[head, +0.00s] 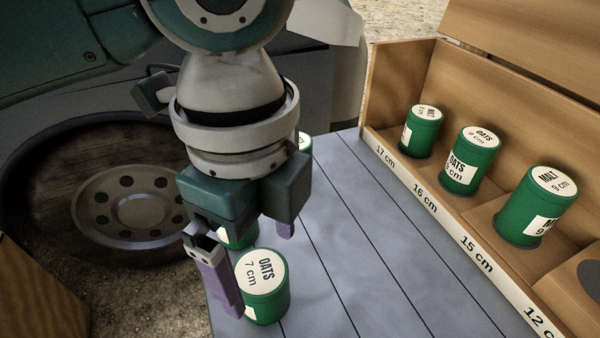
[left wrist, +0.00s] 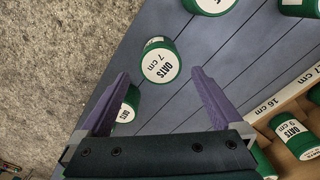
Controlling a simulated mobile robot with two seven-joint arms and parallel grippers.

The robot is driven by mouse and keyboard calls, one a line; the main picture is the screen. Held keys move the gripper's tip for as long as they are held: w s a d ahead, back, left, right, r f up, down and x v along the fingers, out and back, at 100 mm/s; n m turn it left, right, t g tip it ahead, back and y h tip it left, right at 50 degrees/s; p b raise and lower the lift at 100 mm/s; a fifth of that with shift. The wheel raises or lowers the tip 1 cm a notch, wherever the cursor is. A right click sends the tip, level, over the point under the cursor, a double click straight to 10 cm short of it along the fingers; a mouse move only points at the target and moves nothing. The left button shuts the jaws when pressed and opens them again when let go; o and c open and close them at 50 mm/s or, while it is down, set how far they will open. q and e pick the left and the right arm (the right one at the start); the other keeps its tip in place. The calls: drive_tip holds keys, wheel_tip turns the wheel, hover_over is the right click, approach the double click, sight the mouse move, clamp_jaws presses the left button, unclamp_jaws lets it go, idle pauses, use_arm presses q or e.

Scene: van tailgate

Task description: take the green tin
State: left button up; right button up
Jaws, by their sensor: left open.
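Several green tins with white lids are in view. One marked OATS 7 cm (head: 264,293) stands upright on the grey slatted deck in the head view. Another green tin (head: 240,238) is mostly hidden behind my left gripper (head: 258,268), and a third (head: 304,143) shows only its edge behind the arm. My left gripper is open, with purple fingers pointing down and nothing held. In the left wrist view an OATS 7 cm tin (left wrist: 160,63) stands just beyond and between the fingertips. Another tin (left wrist: 128,104) is partly hidden by the left finger. My right gripper is out of view.
A wooden stepped rack (head: 412,187) on the right has labelled slots, with three green tins standing in it, including an OATS tin (head: 470,160). The deck (head: 345,215) between tins and rack is clear. A wheel (head: 130,205) and gravel lie left of the deck edge.

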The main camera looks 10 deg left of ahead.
sight(259, 270)
use_arm(q)
drive_tip(key=f, duration=0.1)
drive_tip(key=f+b, duration=0.1)
drive_tip(key=f, duration=0.3)
drive_tip(key=shift+w+a+b, duration=0.1)
drive_tip(key=shift+a+b, duration=0.2)
drive_tip(key=shift+a, duration=0.05)
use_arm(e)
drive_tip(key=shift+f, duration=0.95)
use_arm(q)
drive_tip(key=shift+f, duration=0.3)
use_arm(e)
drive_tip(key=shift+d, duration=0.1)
use_arm(q)
drive_tip(key=c, duration=1.4)
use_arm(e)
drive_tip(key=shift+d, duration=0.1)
use_arm(q)
drive_tip(key=shift+c, duration=0.3)
drive_tip(key=shift+r, duration=0.15)
